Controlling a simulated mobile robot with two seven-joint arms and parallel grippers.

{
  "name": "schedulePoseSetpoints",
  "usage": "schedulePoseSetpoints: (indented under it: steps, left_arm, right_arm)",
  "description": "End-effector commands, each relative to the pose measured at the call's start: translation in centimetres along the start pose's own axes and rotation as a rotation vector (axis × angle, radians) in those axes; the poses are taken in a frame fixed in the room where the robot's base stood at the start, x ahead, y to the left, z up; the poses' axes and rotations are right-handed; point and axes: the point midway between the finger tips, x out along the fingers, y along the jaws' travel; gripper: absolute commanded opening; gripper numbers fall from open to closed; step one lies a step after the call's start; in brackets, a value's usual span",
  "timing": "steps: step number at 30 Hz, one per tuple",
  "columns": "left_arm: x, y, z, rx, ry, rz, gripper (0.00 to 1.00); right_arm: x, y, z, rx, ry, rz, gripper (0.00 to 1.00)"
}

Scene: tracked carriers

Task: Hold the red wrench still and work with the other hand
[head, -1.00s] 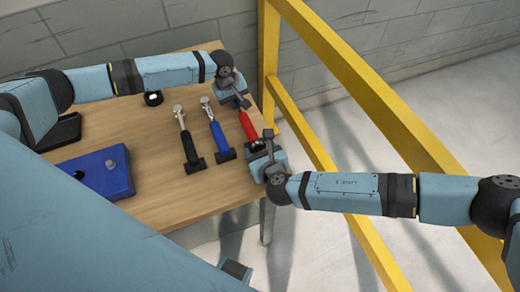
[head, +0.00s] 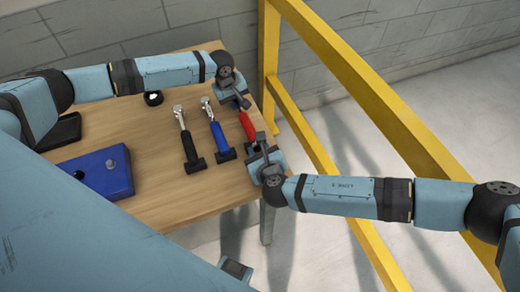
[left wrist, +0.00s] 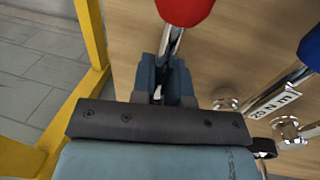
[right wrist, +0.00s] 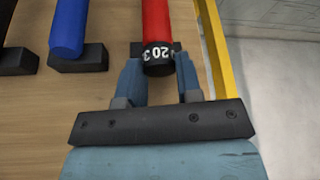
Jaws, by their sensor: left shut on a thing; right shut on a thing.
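The red wrench (head: 247,124) lies at the right side of the wooden table, with a red handle and a metal shaft. My left gripper (head: 240,103) is shut on its metal shaft; the shaft (left wrist: 173,45) runs between the fingers in the left wrist view. My right gripper (head: 262,146) is shut on the near handle end. In the right wrist view that end has a black ring (right wrist: 158,54) with white numbers, between my right fingers (right wrist: 158,80). The wrench head is mostly hidden behind my left gripper.
A blue-handled wrench (head: 219,135) and a black-handled wrench (head: 187,140) lie to the left, handle ends at black blocks. A yellow railing (head: 355,85) stands just right of the table (head: 160,195).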

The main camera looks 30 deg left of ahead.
Motion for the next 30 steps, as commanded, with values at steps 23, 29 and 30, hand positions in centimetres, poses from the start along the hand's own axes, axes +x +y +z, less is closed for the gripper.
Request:
schedulePoseSetpoints:
  steps: [23, 29, 30]
  left_arm:
    - [0.0, 0.0, -0.1, 0.000, 0.001, 0.000, 0.00]
    - [0.0, 0.0, 0.0, 0.000, 0.001, 0.000, 0.00]
    - [0.0, 0.0, 0.0, 0.000, 0.001, 0.000, 0.00]
  right_arm:
    - [-2.9, 0.0, -0.1, 0.003, 0.001, 0.002, 0.58]
    - [-7.3, 0.0, -0.1, 0.003, 0.001, 0.002, 0.58]
    - [-8.1, 0.0, -0.1, 0.003, 0.001, 0.001, 0.58]
